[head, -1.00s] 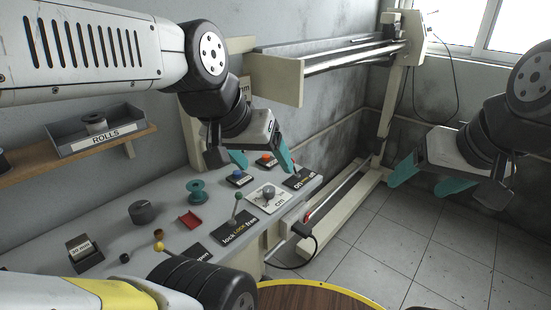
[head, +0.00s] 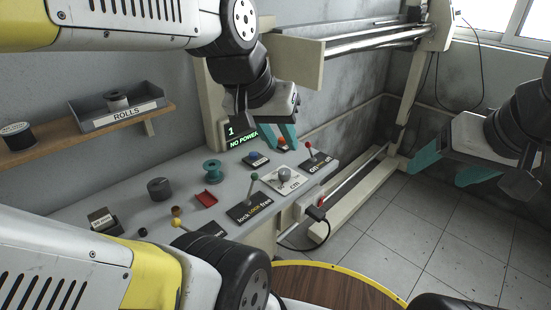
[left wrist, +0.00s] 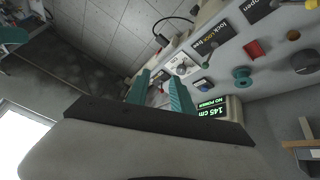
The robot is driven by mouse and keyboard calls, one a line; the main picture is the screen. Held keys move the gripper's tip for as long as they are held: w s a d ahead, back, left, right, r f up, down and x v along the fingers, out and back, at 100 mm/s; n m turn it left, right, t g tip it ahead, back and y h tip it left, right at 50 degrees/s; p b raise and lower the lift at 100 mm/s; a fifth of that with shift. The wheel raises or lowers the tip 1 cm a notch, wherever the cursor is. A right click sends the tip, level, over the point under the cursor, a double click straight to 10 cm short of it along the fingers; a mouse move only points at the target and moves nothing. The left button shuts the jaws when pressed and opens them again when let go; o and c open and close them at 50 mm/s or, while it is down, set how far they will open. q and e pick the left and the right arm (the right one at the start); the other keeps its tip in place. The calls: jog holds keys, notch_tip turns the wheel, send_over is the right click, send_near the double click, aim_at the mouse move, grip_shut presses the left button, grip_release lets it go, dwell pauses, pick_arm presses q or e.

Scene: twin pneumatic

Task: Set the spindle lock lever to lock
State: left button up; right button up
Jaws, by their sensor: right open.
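The spindle lock lever, a thin stem with a green knob (head: 254,177), stands on a black plate marked lock LOCK free (head: 250,209) on the grey bench. It looks roughly upright; I cannot tell which end it is set to. The plate also shows in the left wrist view (left wrist: 215,35). My left gripper (head: 281,135) is behind and right of the lever, apart from it, with fingers pointing down near an orange button. In the left wrist view its teal fingers (left wrist: 158,95) are spread and hold nothing. My right gripper (head: 462,170) is open, far right, over the floor.
A red-knobbed lever (head: 308,146), a dial plate (head: 290,180), a blue button (head: 256,158), a teal spool (head: 212,169) and a yellow-knobbed lever (head: 176,211) stand around. A lit display (head: 243,138) reads NO POWER. A round wooden table (head: 330,285) is in front.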

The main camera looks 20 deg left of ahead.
pick_arm(q)
jog(key=w, duration=0.1)
jog(key=w+n+g, duration=0.1)
jog(key=w, duration=0.1)
jog(key=w+g+y, duration=0.1)
jog(key=shift+w+a+n, duration=0.35)
jog(key=shift+a+n, duration=0.05)
grip_shut()
jog(key=w+a+f+n+g+y, duration=0.1)
jog(key=w+f+n+g+y, duration=0.1)
jog(key=w, duration=0.6)
jog(key=w+a+f+n+g+y, duration=0.1)
jog(key=w+f+n+g+y, duration=0.1)
jog(key=w+f+n+g, duration=0.3)
jog(key=shift+w+a+f+n+g, duration=0.3)
jog(key=shift+w+f+g, duration=0.1)
jog(key=shift+w+f, duration=1.45)
jog(key=shift+s+f, duration=0.15)
jog(key=shift+s, duration=0.05)
